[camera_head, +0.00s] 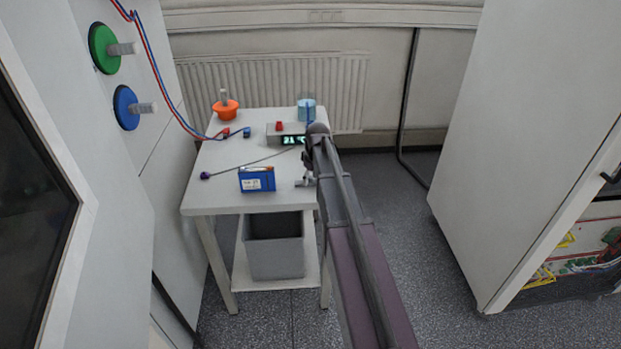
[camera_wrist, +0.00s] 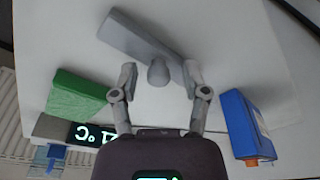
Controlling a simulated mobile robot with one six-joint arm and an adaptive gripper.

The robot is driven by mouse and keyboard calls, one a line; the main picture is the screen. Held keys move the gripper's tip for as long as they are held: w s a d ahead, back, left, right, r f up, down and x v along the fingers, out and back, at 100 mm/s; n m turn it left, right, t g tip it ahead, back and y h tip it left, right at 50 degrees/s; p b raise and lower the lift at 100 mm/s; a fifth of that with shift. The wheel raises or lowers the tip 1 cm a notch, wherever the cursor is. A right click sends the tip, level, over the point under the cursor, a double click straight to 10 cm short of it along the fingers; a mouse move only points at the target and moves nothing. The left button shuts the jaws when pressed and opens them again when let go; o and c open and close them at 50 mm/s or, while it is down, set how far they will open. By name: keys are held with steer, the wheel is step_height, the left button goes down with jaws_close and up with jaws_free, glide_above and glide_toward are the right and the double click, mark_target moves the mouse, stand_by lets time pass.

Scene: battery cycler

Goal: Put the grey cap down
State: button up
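A grey piece with a round knob, which I take to be the grey cap (camera_wrist: 158,72), is in the middle of the wrist view on the white table top. A longer grey block shows just behind the knob; I cannot tell whether they are one part. My gripper (camera_wrist: 159,78) has its two fingers spread on either side of the knob, with a gap on both sides. In the head view my gripper (camera_head: 306,178) is low over the table's right edge, where a small grey thing (camera_head: 300,183) shows beside it. My arm hides part of this area.
A blue box (camera_head: 257,179) stands left of my gripper. A green block (camera_wrist: 75,95) shows in the wrist view. A lit display (camera_head: 293,140), an orange cap (camera_head: 226,108), a teal cup (camera_head: 306,110) and a thin rod (camera_head: 250,162) share the table. A grey bin (camera_head: 275,255) sits below.

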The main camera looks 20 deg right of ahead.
steer(key=shift+r, duration=0.15)
step_height(320, 180, up, 12)
steer(key=s+p, duration=0.1)
steer(key=p, duration=1.1)
steer(key=shift+s+d, duration=0.3)
steer(key=shift+d, duration=0.1)
stand_by(0.5)
steer(key=s+a+m, duration=0.2)
steer(key=s+a, duration=0.7)
steer(key=s, duration=0.2)
steer(key=s+a+m+g, duration=0.1)
steer(key=s+a+m, duration=0.2)
steer(key=s+a, duration=0.6)
steer(key=s, duration=0.3)
steer(key=shift+g+h, duration=0.3)
steer(key=shift+h, duration=0.1)
